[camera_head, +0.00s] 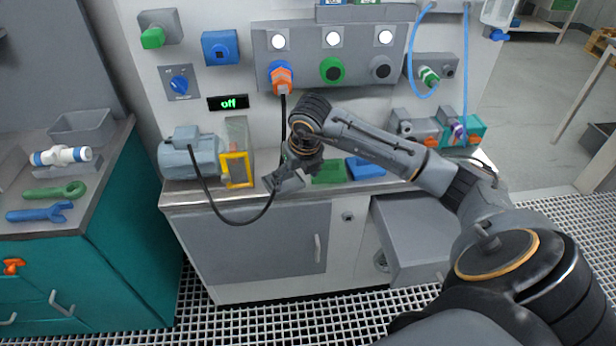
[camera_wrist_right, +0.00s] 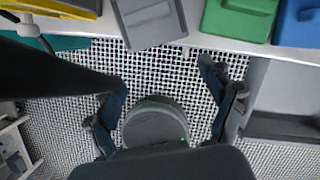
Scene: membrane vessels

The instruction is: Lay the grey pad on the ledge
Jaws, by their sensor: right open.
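The grey pad (camera_head: 289,184) is at the front of the worktop ledge (camera_head: 232,192), just below my right gripper (camera_head: 289,166) in the head view. The pad also shows at the top of the right wrist view (camera_wrist_right: 150,22), where its near end reaches over the ledge's front edge. I cannot tell whether it lies flat there. In the wrist view my right gripper (camera_wrist_right: 162,76) has its fingers spread apart with nothing held between them, and the pad is beyond the fingertips. My left gripper is not in view.
A green pad (camera_head: 328,173) and a blue pad (camera_head: 366,168) lie to the right. A grey motor (camera_head: 188,154) and a yellow-framed block (camera_head: 237,170) stand to the left. A black cable (camera_head: 228,222) hangs in a loop before the cabinet. An open grey drawer (camera_head: 415,235) juts out below.

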